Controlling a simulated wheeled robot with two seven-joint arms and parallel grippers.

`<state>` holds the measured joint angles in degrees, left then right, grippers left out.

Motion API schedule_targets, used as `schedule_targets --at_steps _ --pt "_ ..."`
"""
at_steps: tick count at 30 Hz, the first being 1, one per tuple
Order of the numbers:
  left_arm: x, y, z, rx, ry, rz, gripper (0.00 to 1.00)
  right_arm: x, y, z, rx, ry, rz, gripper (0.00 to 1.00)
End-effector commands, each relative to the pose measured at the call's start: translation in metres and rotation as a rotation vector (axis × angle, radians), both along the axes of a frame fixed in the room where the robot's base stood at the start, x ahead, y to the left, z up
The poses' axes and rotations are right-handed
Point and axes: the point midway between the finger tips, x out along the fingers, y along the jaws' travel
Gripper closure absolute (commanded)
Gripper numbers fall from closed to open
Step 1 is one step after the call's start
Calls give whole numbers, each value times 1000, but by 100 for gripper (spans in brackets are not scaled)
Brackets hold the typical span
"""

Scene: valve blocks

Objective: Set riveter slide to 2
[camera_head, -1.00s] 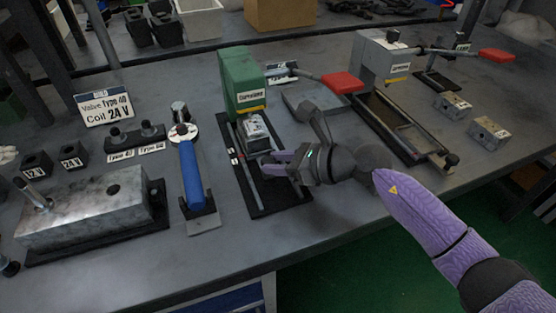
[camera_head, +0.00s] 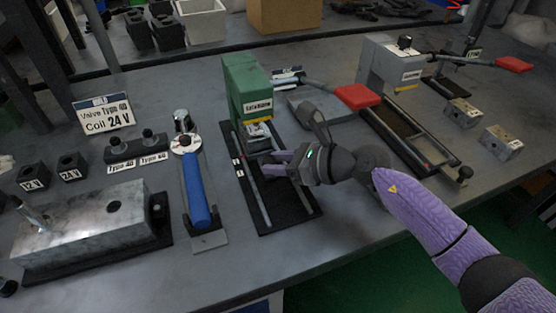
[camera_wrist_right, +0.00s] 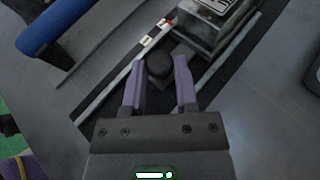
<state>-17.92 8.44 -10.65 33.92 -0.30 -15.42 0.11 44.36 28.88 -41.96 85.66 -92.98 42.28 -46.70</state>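The green riveter (camera_head: 243,82) stands mid-table with a red-handled lever (camera_head: 358,96). Its slide rail base (camera_head: 287,214) runs from under the head toward the front edge. The metal slide block (camera_head: 259,130) sits under the green head, partly hidden; it also shows in the right wrist view (camera_wrist_right: 215,18). Small labels (camera_wrist_right: 150,39) lie beside the rail, too small to read. My left gripper is not in view.
A blue-handled tool (camera_head: 195,190) lies left of the rail. A large metal block (camera_head: 85,225) is further left. A second grey press (camera_head: 385,65) and two small metal blocks (camera_head: 463,112) are on the right. Bare table lies in front of the rail.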

Motion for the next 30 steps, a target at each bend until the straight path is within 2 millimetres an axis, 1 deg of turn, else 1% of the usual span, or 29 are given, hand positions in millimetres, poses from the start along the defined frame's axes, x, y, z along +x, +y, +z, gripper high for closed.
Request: schedule_targets --at_steps 1,2,3,4,5,16,19,22,24,25,30 --pt "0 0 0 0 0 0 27 3 -2 3 4 -10 -10 54" --pt "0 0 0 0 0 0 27 3 -2 3 4 -10 -10 48" --pt "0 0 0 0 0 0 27 3 -2 3 3 -9 -9 40" --pt "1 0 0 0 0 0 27 3 -2 3 3 -9 -8 33" --pt "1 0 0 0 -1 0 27 3 -1 3 3 -9 -8 29" --pt "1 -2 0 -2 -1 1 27 1 -1 2 2 -5 -4 29" --pt "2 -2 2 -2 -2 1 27 0 -4 4 2 -6 -5 29" --pt "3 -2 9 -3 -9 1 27 -6 -16 12 0 -7 -6 29" --pt "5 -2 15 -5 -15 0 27 -12 -30 19 -1 -8 -9 29" --pt "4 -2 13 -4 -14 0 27 -16 -37 15 -1 -6 -10 29" --pt "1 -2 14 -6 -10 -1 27 -35 -75 13 -1 -5 -9 29"
